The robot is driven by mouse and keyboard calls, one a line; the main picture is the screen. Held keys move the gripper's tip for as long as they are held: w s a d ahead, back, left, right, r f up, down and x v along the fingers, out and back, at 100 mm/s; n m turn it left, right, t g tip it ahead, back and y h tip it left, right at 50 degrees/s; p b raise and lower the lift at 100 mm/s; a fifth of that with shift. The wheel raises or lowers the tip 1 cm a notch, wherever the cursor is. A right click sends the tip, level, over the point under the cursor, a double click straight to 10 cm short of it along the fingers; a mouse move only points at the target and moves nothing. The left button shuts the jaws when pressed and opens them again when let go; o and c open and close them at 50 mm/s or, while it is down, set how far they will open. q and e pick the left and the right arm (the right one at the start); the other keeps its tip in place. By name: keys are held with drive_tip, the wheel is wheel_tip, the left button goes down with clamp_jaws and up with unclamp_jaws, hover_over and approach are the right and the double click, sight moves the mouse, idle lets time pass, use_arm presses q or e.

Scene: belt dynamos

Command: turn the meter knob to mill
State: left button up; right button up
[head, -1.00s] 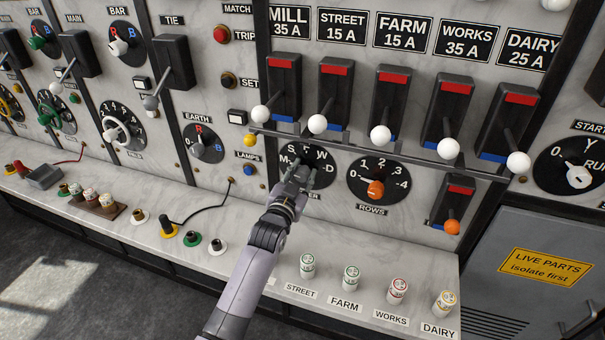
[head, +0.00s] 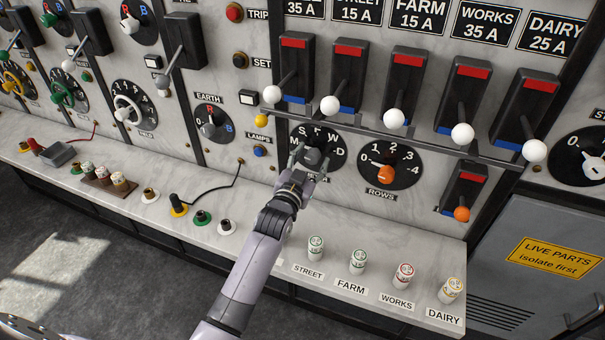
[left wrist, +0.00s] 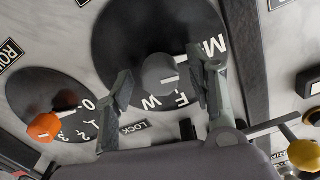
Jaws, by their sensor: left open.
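The meter dial (head: 335,165) is a black disc with white letters on the marble panel, under the row of lever switches. Its grey knob (head: 313,158) sits in the middle and also shows in the left wrist view (left wrist: 160,76). M, F and W are readable in the wrist view; the fingers hide other letters. A short white line lies beside M; I cannot tell whether it is a dial tick or the knob's pointer. My left gripper (head: 305,163) is open at the dial, its fingers (left wrist: 160,80) on either side of the knob. Contact is unclear.
The rows dial (head: 391,166) with its orange knob is close on the right. White-tipped levers and a rail (head: 420,150) run just above. A yellow knob (head: 262,121) is at upper left. Labelled fuse plugs (head: 358,262) stand on the ledge below.

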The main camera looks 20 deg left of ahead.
use_arm(q)
drive_tip(key=s, duration=1)
drive_tip(key=shift+s+a, duration=0.15)
drive_tip(key=shift+s, duration=0.15)
drive_tip(key=s+f+g, duration=0.5)
drive_tip(key=s, duration=0.5)
drive_tip(key=s+f+n+g, duration=0.1)
drive_tip(key=s+f+g, duration=0.4)
drive_tip(key=s, duration=0.5)
drive_tip(key=s+f+g, duration=0.5)
drive_tip(key=s, duration=0.6)
wheel_tip(320, 180, down, 29)
drive_tip(key=s+b, duration=0.1)
drive_tip(key=b, duration=0.2)
drive_tip(key=s+a+f+g+b, duration=0.2)
drive_tip(key=s+a+f, duration=0.1)
drive_tip(key=s+f, duration=1.3)
drive_tip(key=shift+s+f+y, duration=0.3)
drive_tip(key=shift+s+f, duration=0.05)
drive_tip(key=shift+f, duration=0.45)
